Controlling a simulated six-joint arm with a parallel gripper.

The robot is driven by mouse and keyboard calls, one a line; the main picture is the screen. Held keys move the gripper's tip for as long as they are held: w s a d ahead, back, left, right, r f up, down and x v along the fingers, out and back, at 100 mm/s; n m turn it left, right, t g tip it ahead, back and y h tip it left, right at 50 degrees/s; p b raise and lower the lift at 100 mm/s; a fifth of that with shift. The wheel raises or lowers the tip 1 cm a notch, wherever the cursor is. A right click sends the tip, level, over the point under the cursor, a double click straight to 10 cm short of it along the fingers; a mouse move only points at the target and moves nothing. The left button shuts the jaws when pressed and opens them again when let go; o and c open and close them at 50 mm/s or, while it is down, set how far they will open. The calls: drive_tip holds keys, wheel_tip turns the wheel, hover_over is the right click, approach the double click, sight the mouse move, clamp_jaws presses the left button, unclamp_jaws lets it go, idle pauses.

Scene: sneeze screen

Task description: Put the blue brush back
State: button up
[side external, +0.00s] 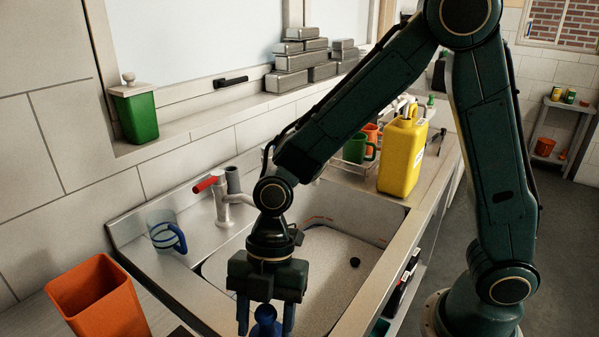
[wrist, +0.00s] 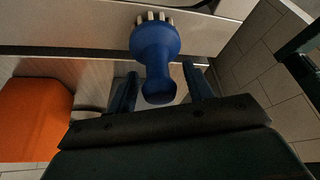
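The blue brush (side external: 265,320) shows at the bottom edge of the side view, partly cut off. It also shows in the wrist view (wrist: 155,45), with a rounded blue body and pale bristles at the far end. My gripper (side external: 265,331) points down over the near side of the sink, with one finger on each side of the brush. In the wrist view, gaps show between the fingers and the brush's narrow end, so my gripper looks open around it. What the brush rests on is hard to tell.
An orange container (side external: 97,300) stands left of my gripper. Behind are the sink (side external: 335,265), a red-handled tap (side external: 222,195) and a clear jug with a blue handle (side external: 163,232). A yellow jerrycan (side external: 402,155) and green mug (side external: 357,148) stand farther right.

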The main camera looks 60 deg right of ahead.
drive_tip(key=shift+r, duration=0.2)
drive_tip(key=v, duration=1.2)
drive_tip(key=shift+w+d, duration=0.1)
idle(0.3)
drive_tip(key=s+d+r+m+t+h, duration=0.2)
drive_tip(key=s+d+m, duration=0.4)
drive_tip(key=d+m, duration=0.3)
drive_tip(key=s+d+r+m+t+h, duration=0.2)
drive_tip(key=s+d+m+t, duration=0.3)
drive_tip(key=d+m, duration=0.4)
drive_tip(key=shift+s+r+m, duration=0.35)
drive_tip(key=shift+r+m, duration=0.15)
drive_tip(key=shift+m, duration=1.7)
